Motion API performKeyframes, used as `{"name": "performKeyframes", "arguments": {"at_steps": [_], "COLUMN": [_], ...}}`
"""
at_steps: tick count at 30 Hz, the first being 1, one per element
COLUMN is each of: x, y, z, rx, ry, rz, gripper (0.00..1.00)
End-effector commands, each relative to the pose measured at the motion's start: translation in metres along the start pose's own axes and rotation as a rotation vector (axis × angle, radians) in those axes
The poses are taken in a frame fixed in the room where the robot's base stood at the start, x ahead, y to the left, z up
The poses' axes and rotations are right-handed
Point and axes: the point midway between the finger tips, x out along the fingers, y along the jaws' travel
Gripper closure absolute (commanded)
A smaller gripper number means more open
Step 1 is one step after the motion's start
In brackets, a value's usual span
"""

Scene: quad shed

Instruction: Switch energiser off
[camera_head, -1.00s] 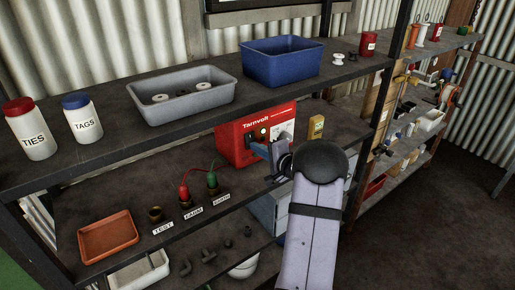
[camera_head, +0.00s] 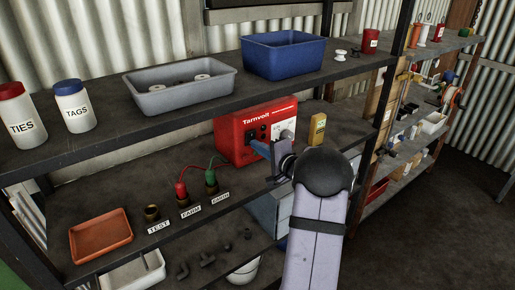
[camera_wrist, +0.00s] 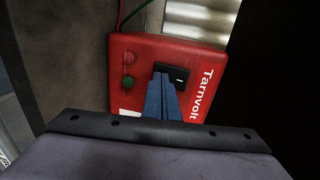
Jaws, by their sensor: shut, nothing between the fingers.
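The energiser is a red box marked Tarnvolt (camera_head: 228,138) on the middle shelf; it also shows in the wrist view (camera_wrist: 140,55). Its black rocker switch (camera_wrist: 181,74) has a small white mark and is partly hidden by my fingers. My gripper (camera_head: 252,144) is shut and empty, its blue fingers pointing at the energiser's front. In the wrist view its fingertips (camera_wrist: 161,76) overlap the switch's edge; whether they touch it I cannot tell. Which way the rocker is tilted is unclear.
Red and green leads run to posts (camera_head: 211,180) labelled FARM and EARTH, left of my arm. A yellow device (camera_head: 317,129) stands right of the energiser. The upper shelf (camera_head: 215,108) passes above, with a grey tub (camera_head: 180,98) and blue tub (camera_head: 283,62).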

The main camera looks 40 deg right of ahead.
Motion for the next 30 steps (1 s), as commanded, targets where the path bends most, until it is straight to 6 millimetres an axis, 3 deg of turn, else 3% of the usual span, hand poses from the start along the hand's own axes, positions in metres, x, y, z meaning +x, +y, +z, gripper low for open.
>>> {"name": "performKeyframes", "arguments": {"at_steps": [8,21,30], "x": [-0.033,-0.109,-0.126], "y": [0.019,0.042,0.047], "z": [-0.001,-0.001,0.0], "rx": [-0.001,0.001,0.0], "ry": [0.004,0.004,0.001], "rz": [0.001,0.002,0.002], "gripper": [1.0,1.0,1.0]}}
